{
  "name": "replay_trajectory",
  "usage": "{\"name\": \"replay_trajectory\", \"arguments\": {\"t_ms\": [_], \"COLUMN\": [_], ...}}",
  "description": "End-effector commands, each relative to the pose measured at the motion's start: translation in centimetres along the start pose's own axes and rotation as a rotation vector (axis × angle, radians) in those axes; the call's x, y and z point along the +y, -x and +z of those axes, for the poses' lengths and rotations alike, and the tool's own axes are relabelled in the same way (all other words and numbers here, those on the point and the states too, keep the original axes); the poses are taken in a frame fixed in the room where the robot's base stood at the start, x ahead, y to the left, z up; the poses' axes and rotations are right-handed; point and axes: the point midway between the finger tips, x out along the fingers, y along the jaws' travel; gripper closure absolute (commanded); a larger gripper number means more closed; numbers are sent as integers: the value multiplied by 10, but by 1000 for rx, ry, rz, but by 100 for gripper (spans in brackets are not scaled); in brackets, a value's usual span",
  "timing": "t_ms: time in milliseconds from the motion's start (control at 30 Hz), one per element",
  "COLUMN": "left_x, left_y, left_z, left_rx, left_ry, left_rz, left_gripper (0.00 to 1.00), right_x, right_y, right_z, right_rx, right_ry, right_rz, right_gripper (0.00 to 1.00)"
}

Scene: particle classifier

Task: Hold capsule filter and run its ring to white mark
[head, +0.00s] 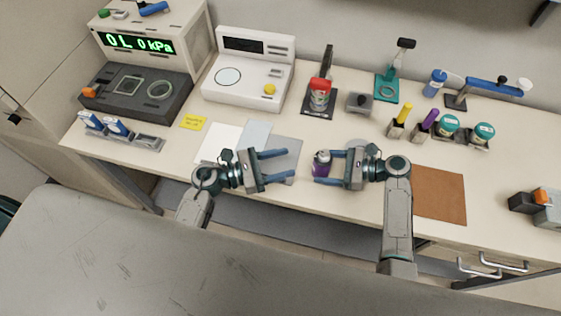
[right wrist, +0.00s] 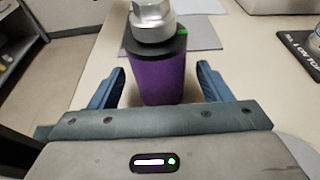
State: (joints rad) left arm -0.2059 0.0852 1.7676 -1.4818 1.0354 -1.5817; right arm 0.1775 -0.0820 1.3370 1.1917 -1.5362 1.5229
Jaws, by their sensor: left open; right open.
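The capsule filter (head: 321,164) stands upright on the bench, with a purple body and a grey top. In the right wrist view its purple body (right wrist: 162,75) sits below a dark ring (right wrist: 158,46) with a green mark (right wrist: 183,31) and a silver metal cap (right wrist: 153,18). My right gripper (head: 322,167) is open, its two blue fingers on either side of the filter with gaps between. My left gripper (head: 289,165) is open and empty, left of the filter and facing it. I cannot make out a white mark on the filter.
Grey and white sheets (head: 219,143) lie around the left gripper. A brown mat (head: 438,194) lies to the right. Behind stand a white instrument (head: 247,72), a red-topped device (head: 320,92), a grey block (head: 360,102) and teal-lidded jars (head: 482,132). The bench's front edge is close below the grippers.

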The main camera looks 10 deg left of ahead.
Motion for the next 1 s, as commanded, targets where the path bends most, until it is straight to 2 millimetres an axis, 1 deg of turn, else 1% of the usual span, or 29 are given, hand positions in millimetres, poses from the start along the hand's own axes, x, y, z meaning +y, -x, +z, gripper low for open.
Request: {"name": "replay_trajectory", "arguments": {"t_ms": [167, 400, 500, 600, 700, 1000], "left_x": [0, 0, 0, 0, 0, 0], "left_y": [0, 0, 0, 0, 0, 0], "left_z": [0, 0, 0, 0, 0, 0], "left_rx": [0, 0, 0, 0, 0, 0], "left_ry": [0, 0, 0, 0, 0, 0], "left_rz": [0, 0, 0, 0, 0, 0], "left_gripper": [49, 49, 49, 49, 49, 49], "right_x": [0, 0, 0, 0, 0, 0], "right_y": [31, 83, 98, 108, 114, 115], "right_z": [-1, -1, -1, -1, 0, 0], "right_rx": [5, 4, 3, 2, 1, 0], "right_ry": [1, 0, 0, 1, 1, 0], "right_rz": [-1, -1, -1, -1, 0, 0], "right_gripper": [28, 28, 28, 28, 28, 28]}}
